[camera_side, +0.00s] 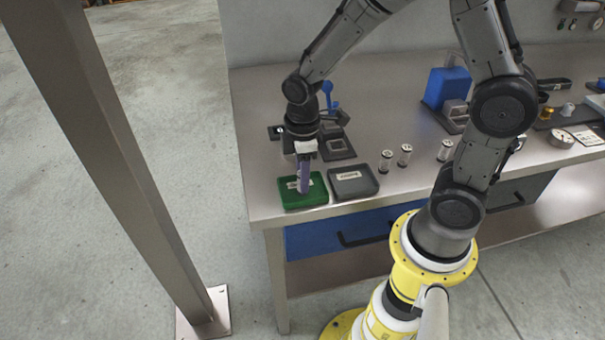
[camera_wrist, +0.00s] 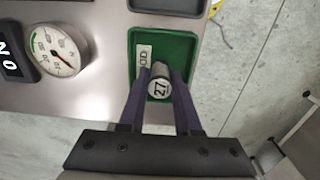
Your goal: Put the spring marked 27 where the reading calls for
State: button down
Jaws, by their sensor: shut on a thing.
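The spring marked 27 (camera_wrist: 159,88) is between the purple fingers of my gripper (camera_wrist: 157,76), its numbered end facing the wrist camera. My gripper (camera_side: 303,188) points down over the green tray (camera_side: 318,197), and the fingers mostly hide the spring in the side view. In the wrist view the green tray (camera_wrist: 191,48) lies under the spring; its label is partly covered, with "OD" showing. I cannot tell whether the spring touches the tray floor. A round dial gauge (camera_wrist: 58,45) has a green band and a needle pointing to the lower right.
A grey tray (camera_side: 365,188) with a label sits right of the green one. Several springs (camera_side: 386,161) stand upright farther right. A blue device (camera_side: 436,88) stands at the back. A dark display (camera_wrist: 12,58) is beside the gauge. The bench's edge is close to the green tray.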

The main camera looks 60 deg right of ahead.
jog(key=c, duration=0.6)
grip_release()
jog(key=shift+r, duration=0.1)
notch_tip(320, 180, up, 12)
jog(key=s+r+m+t, duration=0.2)
jog(key=s+m, duration=0.2)
jog(key=s, duration=0.2)
jog(key=s+d+r+m+t, duration=0.1)
jog(key=s+r+m+t, duration=0.2)
jog(key=s+m, duration=0.2)
jog(key=s, duration=0.2)
jog(key=shift+s+r+t, duration=0.2)
jog(key=shift+s+t, duration=0.1)
